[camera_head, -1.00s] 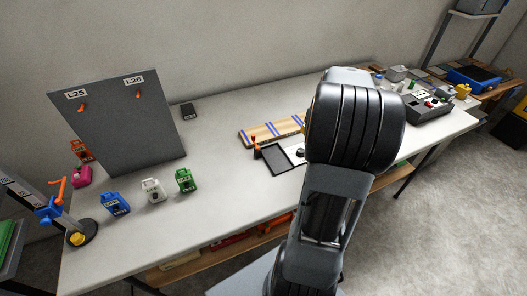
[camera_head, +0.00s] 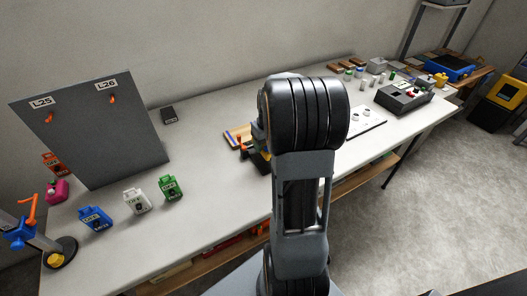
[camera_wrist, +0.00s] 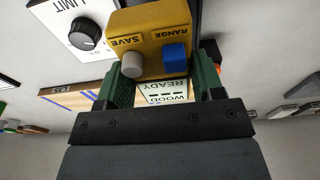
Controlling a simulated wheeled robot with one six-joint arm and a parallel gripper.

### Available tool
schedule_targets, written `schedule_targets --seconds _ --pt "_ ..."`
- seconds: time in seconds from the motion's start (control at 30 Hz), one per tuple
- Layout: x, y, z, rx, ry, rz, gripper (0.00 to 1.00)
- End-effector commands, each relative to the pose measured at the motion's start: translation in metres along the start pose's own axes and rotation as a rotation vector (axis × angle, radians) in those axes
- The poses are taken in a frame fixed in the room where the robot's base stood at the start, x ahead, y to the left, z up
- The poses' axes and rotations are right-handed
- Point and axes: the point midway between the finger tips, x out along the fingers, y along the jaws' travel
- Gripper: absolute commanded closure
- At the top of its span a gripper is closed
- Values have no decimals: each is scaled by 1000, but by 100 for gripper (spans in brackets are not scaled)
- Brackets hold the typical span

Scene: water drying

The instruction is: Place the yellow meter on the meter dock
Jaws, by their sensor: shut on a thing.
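The yellow meter (camera_wrist: 150,38) is between the green fingers of my gripper (camera_wrist: 166,78) in the wrist view, with its SAVE and RANGE buttons and READY screen showing. My gripper is shut on it. In the wrist view, black and orange parts show behind the right finger. I cannot tell whether the meter touches the dock.
A white LIMIT panel with a black knob (camera_wrist: 85,33) lies beside the meter. A wooden board with blue stripes (camera_head: 236,136) is at the left of my arm. The table between is clear.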

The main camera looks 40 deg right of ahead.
Motion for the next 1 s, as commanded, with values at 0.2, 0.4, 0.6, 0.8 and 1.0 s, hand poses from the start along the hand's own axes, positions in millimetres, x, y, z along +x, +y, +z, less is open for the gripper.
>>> schedule_targets --seconds 0.2,0.4,0.6,0.8,1.0 --pt "12 -8 -3 -2 -2 -1 75" --pt "39 -7 0 1 -2 -1 75" --pt "41 -7 0 0 2 0 75" --pt "44 -7 1 0 1 0 75" --pt "44 -7 1 0 0 0 23"
